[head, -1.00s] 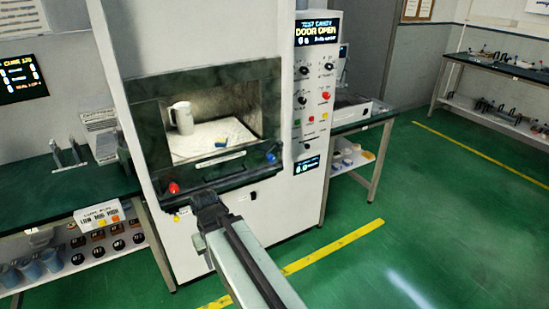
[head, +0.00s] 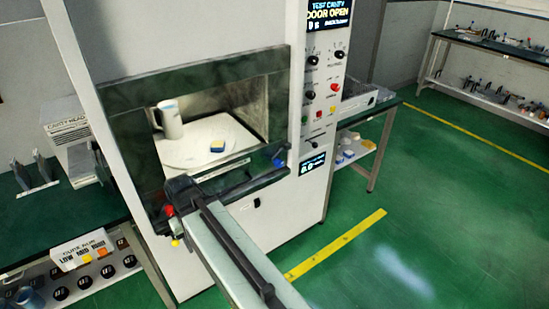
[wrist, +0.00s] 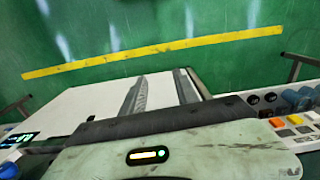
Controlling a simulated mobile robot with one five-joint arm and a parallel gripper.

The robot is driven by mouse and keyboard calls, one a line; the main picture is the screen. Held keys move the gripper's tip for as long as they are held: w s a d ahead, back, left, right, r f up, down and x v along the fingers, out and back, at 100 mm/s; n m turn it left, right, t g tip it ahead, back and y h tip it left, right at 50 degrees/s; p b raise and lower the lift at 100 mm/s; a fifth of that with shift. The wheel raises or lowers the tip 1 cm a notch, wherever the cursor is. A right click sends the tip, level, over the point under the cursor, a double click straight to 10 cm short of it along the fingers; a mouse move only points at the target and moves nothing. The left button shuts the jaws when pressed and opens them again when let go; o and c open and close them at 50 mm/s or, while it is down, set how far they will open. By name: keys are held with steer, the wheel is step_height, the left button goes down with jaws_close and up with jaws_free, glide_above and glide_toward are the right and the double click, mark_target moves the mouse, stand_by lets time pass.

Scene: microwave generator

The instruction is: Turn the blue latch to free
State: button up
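The blue latch (head: 279,158) is at the right end of the dark ledge below the open cavity in the head view. My gripper (head: 178,184) is at the left part of that ledge, near a red knob (head: 169,210) and well left of the blue latch, not touching it. In the wrist view, the two dark ridged fingers of my gripper (wrist: 160,88) stand apart with nothing visible between them.
A control panel (head: 320,90) with knobs stands to the right. A counter (head: 95,215) stands at the left. Green floor (head: 430,220) is clear at right.

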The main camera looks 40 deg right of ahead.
steer(key=shift+w+a+r, duration=0.1)
steer(key=shift+a, duration=0.2)
